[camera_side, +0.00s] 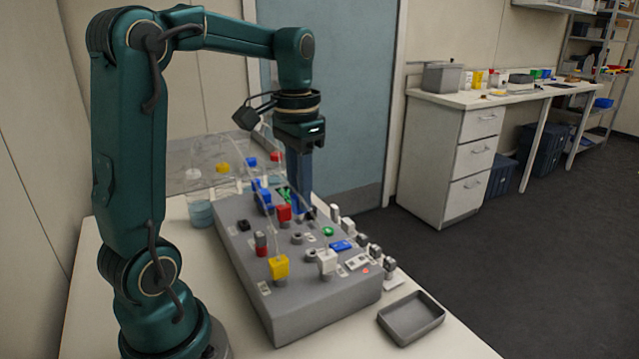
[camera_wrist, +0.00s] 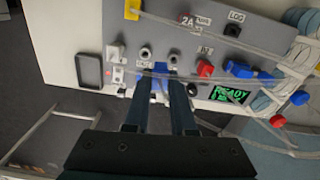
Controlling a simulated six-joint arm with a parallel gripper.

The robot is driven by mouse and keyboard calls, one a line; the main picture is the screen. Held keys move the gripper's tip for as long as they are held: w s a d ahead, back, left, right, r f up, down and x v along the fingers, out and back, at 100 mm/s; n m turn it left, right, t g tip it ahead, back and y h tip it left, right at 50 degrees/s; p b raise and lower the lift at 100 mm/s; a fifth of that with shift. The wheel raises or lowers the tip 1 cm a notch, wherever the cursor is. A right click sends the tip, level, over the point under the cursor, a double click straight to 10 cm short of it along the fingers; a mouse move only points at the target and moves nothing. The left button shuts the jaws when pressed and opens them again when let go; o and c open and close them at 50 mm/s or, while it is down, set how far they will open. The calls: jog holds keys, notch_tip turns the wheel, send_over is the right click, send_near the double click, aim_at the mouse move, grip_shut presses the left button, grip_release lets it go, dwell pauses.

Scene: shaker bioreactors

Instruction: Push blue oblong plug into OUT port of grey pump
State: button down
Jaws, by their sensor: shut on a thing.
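My gripper (camera_side: 301,208) points down over the far part of the grey pump console (camera_side: 320,310). In the wrist view its two dark fingers (camera_wrist: 158,90) close on a blue piece, the blue plug (camera_wrist: 159,80), between the fingertips. A clear tube runs across near it. In the side view the fingers hide the plug. Two round grey ports (camera_wrist: 146,53) and (camera_wrist: 173,58) stand just beyond the fingertips in the wrist view. The port labels are too small for me to tell which is OUT. I cannot tell whether the plug touches a port.
Red (camera_wrist: 205,69), blue (camera_wrist: 238,69), white (camera_side: 327,261) and yellow (camera_side: 279,267) plugs stand on the console. Clear tubes arch over it. A green-lit display (camera_wrist: 229,94) reads READY. A grey tray (camera_side: 411,318) lies at the front right; a liquid vessel (camera_side: 201,212) stands at the left.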

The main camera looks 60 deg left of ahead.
jog(key=shift+m, duration=0.6)
jog(key=shift+w+d+f, duration=0.1)
jog(key=shift+d+f, duration=0.35)
jog(key=shift+f, duration=0.3)
jog(key=shift+w+d+f, duration=0.1)
jog(key=shift+d+f, duration=0.35)
jog(key=shift+f, duration=0.35)
jog(key=shift+w+d+f, duration=0.1)
jog(key=shift+d+f, duration=0.35)
jog(key=shift+f, duration=0.3)
jog(key=shift+f, duration=1.05)
jog(key=c, duration=0.7)
grip_release()
jog(key=shift+r, duration=0.1)
notch_tip(320, 180, up, 4)
jog(key=shift+f, duration=0.1)
jog(key=shift+d+r, duration=0.1)
jog(key=shift+r, duration=0.55)
